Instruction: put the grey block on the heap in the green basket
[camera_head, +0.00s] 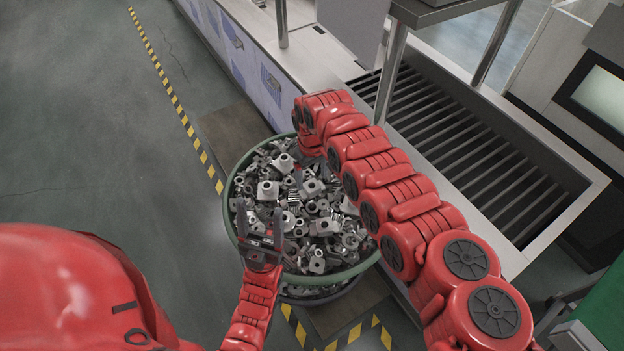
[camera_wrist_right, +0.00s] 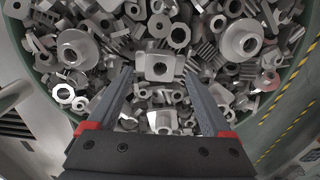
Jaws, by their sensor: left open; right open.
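The green basket (camera_head: 352,272) stands on the floor, filled with a heap of grey metal parts (camera_head: 318,228). In the right wrist view, a grey block with a round hole (camera_wrist_right: 158,65) lies on the heap, between the fingertips of my right gripper (camera_wrist_right: 157,75). The gripper is open and not closed on it. Many parts look alike, so I cannot tell which one is the block in the head view. There my right arm hides its own gripper over the far side of the basket. My left gripper (camera_head: 261,214) is open and empty over the basket's near left side.
A conveyor with dark rollers (camera_head: 480,150) and a metal frame stands right of the basket. Yellow-black floor tape (camera_head: 178,105) runs along the left, with more (camera_head: 355,333) in front. The floor on the left (camera_head: 80,130) is clear.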

